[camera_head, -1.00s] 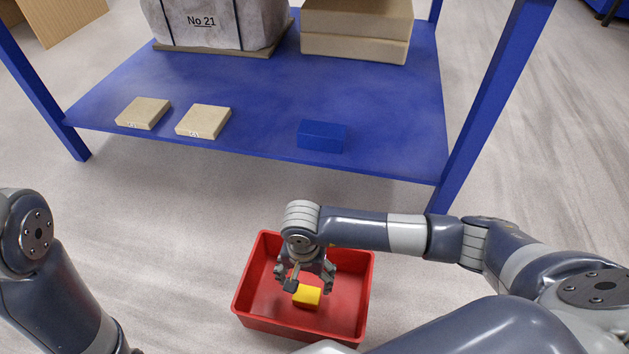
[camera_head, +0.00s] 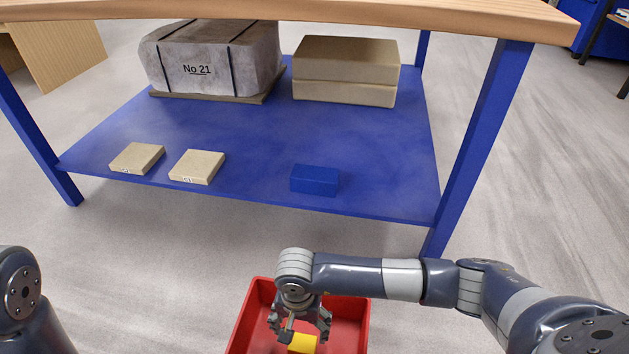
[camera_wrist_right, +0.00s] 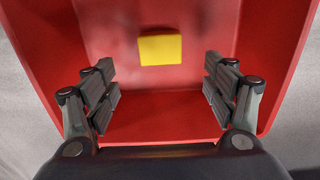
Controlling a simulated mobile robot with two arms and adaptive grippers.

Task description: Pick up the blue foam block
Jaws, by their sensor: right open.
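The blue foam block (camera_head: 315,180) lies on the blue lower shelf (camera_head: 250,140), close to its front edge and right of its middle. My right gripper (camera_head: 300,326) is over the red bin, below and in front of the shelf, well apart from the block. In the right wrist view the right gripper (camera_wrist_right: 161,95) is open, with nothing between its fingers. The blue block is not in the wrist view. My left gripper is outside the view; only part of my left arm shows at the lower left.
A red bin (camera_head: 346,312) holds a yellow block (camera_wrist_right: 160,49). Two flat beige boxes (camera_head: 137,158) (camera_head: 197,167) lie left on the shelf. A wrapped "No 21" bundle (camera_head: 212,58) and a tan box (camera_head: 345,72) stand behind. A wooden tabletop (camera_head: 300,12) overhangs the shelf; a blue leg (camera_head: 480,140) stands right.

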